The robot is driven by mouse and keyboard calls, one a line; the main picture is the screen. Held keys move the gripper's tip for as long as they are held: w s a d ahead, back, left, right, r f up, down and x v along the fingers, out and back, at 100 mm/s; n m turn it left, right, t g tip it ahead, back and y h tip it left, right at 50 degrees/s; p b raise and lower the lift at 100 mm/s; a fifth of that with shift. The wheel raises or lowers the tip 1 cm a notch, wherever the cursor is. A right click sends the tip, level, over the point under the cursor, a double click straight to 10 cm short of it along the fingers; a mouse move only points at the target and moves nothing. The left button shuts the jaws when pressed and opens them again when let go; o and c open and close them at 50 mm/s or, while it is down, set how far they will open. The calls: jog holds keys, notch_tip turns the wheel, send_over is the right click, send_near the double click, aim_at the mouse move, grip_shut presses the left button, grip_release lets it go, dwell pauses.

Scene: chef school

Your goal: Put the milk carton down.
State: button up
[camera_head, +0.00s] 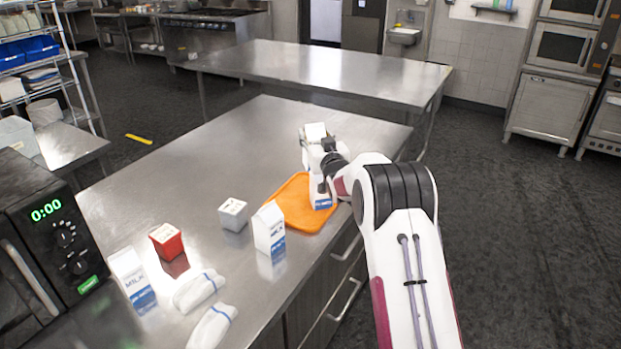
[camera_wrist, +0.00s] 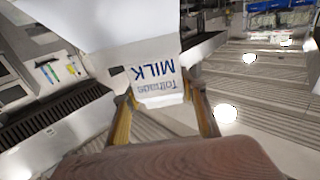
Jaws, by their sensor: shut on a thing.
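A white milk carton with blue print (camera_head: 322,200) is in my gripper (camera_head: 323,172), at the right part of the orange board (camera_head: 291,207). The carton looks upright. My gripper covers its middle, and I cannot tell whether its base touches the board. In the wrist view the carton (camera_wrist: 155,82) sits between the two fingers of my gripper (camera_wrist: 160,100), with its MILK lettering upside down. Two other milk cartons stand on the steel counter: one (camera_head: 269,230) just left of the board, one (camera_head: 132,277) near the microwave.
A black microwave (camera_head: 60,245) stands at left. The counter's far part is clear. Its right edge is close to the board.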

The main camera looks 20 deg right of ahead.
jog(key=shift+f, duration=2.6)
